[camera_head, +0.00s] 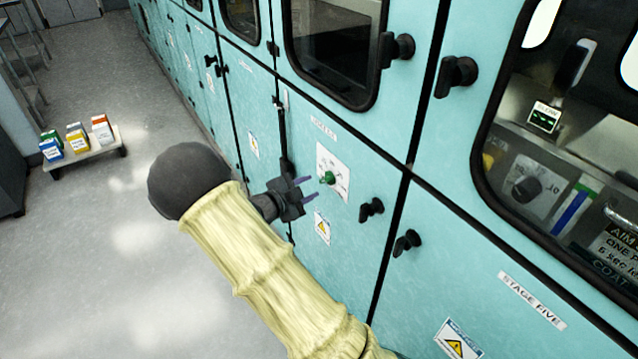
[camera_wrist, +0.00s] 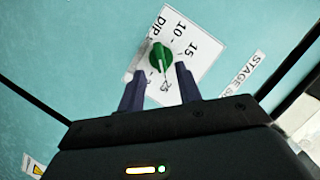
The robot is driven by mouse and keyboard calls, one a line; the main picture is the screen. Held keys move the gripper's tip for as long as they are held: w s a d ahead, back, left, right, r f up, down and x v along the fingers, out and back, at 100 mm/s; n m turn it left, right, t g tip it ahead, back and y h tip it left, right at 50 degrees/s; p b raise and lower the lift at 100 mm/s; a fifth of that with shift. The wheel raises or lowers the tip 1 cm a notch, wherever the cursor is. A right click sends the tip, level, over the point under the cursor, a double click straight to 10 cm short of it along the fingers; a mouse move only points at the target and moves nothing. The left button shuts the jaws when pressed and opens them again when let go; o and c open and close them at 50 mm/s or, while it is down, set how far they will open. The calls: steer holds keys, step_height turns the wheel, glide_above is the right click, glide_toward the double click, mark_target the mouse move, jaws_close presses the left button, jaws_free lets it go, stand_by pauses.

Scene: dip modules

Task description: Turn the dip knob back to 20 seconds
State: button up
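The dip knob (camera_wrist: 160,57) is a green knob on a white dial card (camera_wrist: 192,40) in the wrist view. Its pale pointer mark points down toward the printed 25. The 10 and 15 are readable; no 20 is visible, and the right finger covers part of the card between 15 and 25. In the head view the green knob (camera_head: 327,178) is on a teal cabinet door. My gripper (camera_head: 310,188) is open and empty, just in front of the card. In the wrist view its two fingers (camera_wrist: 160,74) are apart, below the knob and not around it.
Black door handles (camera_head: 371,209) and (camera_head: 407,242) stick out right of the dial. A warning label (camera_head: 322,228) is below it. A low trolley (camera_head: 88,152) with colored boxes stands on the floor at left. The floor between is clear.

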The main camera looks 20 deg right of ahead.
mark_target(322, 181)
steer(key=x, duration=0.5)
steer(key=shift+s, duration=0.1)
steer(key=shift+c, duration=0.4)
jaws_close()
